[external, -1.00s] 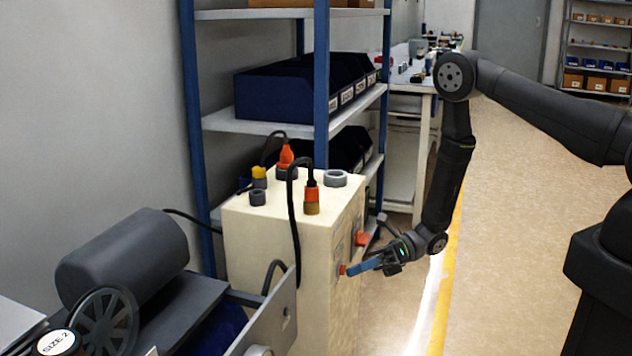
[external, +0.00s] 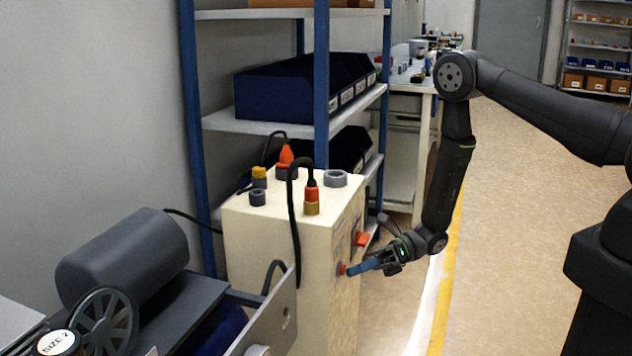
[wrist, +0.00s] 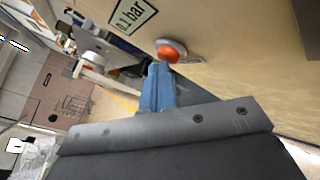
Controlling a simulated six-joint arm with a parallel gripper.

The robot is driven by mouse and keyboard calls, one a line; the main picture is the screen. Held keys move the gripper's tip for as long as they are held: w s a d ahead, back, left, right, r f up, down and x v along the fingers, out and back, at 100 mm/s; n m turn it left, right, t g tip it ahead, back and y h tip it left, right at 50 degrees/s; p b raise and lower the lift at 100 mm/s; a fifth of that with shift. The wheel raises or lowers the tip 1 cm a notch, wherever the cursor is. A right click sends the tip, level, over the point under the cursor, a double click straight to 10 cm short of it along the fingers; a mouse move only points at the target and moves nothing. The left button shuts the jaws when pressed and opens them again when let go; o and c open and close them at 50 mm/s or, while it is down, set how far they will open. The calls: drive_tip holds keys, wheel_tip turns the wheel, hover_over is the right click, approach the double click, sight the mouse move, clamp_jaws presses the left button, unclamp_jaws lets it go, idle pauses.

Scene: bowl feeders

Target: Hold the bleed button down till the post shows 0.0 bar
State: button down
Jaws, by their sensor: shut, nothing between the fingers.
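The post is a cream box (external: 270,240) in the middle of the external view. Its display (wrist: 132,14) reads 0.1 bar in the wrist view. The bleed button, a round orange-red button in a pale ring (wrist: 170,52), is on the post's face just beyond my fingertips; it also shows in the external view (external: 341,269). My gripper (external: 350,270) is shut and empty, its blue fingers pointing at the button. In the wrist view the fingertips (wrist: 160,66) overlap the button's lower edge and appear to be against it. How far the button is pressed cannot be seen.
Orange-and-black cable plugs (external: 311,190) stand on the post's top. An orange-red part (external: 361,239) sticks out of its face above my fingers. A bench with a dark motor (external: 125,262) is at left, and shelving (external: 250,128) stands behind. The floor at right is clear.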

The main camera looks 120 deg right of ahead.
drive_tip(key=shift+s, duration=0.1)
idle(0.5)
drive_tip(key=shift+s+a, duration=0.55)
drive_tip(key=shift+a, duration=0.1)
drive_tip(key=shift+s+a, duration=1.8)
drive_tip(key=shift+w+d, duration=0.1)
drive_tip(key=s+a, duration=0.3)
drive_tip(key=shift+w+d, duration=0.1)
